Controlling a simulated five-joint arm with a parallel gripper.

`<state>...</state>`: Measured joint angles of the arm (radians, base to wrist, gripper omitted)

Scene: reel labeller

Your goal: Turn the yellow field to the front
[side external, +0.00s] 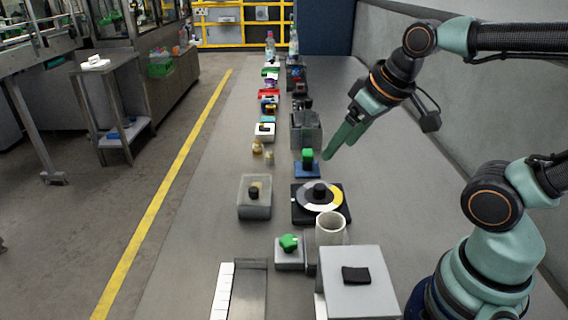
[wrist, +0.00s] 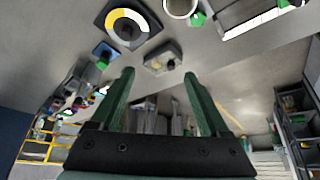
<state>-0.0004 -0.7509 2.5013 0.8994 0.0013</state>
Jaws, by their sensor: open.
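A round disc (side external: 311,206) with a yellow field (side external: 336,196) lies on a black square base (side external: 345,217) on the bench. A black knob (side external: 320,190) stands at its centre. In the side view the yellow field is on the disc's right side; the rest looks white and grey. In the wrist view the disc (wrist: 112,28) is at the top, with yellow on its left. My gripper (side external: 333,152) is open and empty, above and behind the disc, apart from it. Its two green fingers (wrist: 159,73) point towards the top of the wrist view.
A white cup (side external: 330,230) stands close in front of the base. A blue block with a green knob (side external: 307,156) is behind it. A grey box with a black knob (side external: 254,204) is to the left. A green-knobbed box (side external: 289,257) and large grey box (side external: 360,290) are nearer.

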